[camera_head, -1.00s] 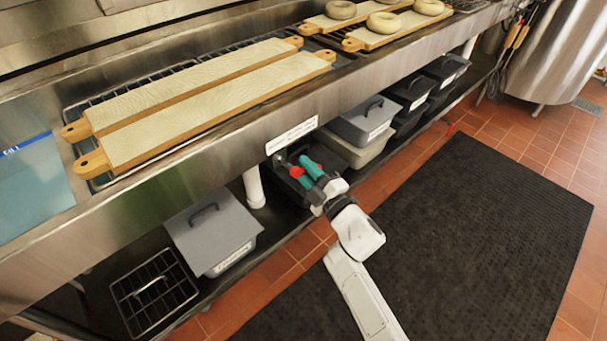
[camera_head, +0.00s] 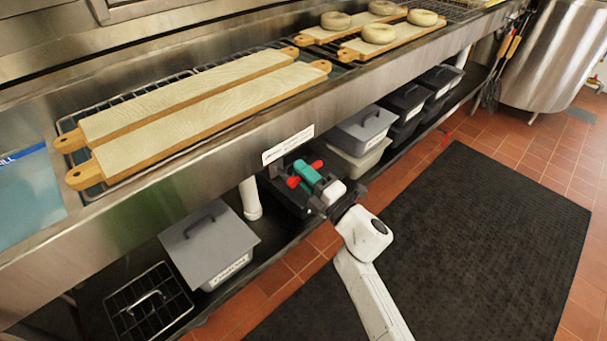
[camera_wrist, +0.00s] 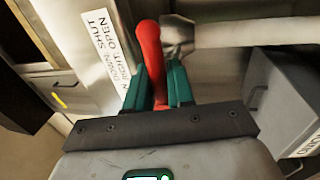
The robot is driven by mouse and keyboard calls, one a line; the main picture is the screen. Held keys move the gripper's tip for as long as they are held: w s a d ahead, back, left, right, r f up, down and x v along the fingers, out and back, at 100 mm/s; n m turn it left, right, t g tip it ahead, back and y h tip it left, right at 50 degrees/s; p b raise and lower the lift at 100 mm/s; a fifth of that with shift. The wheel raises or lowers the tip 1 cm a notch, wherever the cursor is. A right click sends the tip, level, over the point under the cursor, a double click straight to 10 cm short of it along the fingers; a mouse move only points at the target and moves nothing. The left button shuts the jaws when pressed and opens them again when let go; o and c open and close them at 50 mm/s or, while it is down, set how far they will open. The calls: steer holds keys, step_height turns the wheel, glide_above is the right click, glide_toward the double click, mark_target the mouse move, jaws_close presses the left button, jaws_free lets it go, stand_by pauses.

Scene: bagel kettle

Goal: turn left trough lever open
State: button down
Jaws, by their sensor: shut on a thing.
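The red trough lever (camera_wrist: 149,45) stands between the teal fingers of my gripper (camera_wrist: 155,82) in the wrist view. My gripper is shut on it. In the head view my gripper (camera_head: 306,173) is under the front edge of the steel trough (camera_head: 215,165), with red showing on both sides of the teal fingers. A white label (camera_head: 287,145) is on the trough front just above. In the wrist view this label (camera_wrist: 107,50) reads "down: shut" and "right: open". The lever's pivot is by a metal fitting (camera_wrist: 178,35); the fingers hide its lower part.
A white pipe (camera_head: 250,199) drops left of my gripper. Grey lidded bins (camera_head: 208,240) (camera_head: 362,128) stand on the low shelf on both sides. Two long boards (camera_head: 205,115) lie on the trough rack. A black mat (camera_head: 470,240) covers the open floor at right.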

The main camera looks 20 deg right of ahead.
steer(key=c, duration=1.1)
jaws_free()
steer(key=shift+c, duration=0.2)
steer(key=shift+s, duration=0.1)
steer(key=p+v, duration=0.1)
steer(key=v, duration=0.9)
steer(key=shift+s+f, duration=0.15)
steer(key=shift+s, duration=0.2)
steer(key=shift+d, duration=0.15)
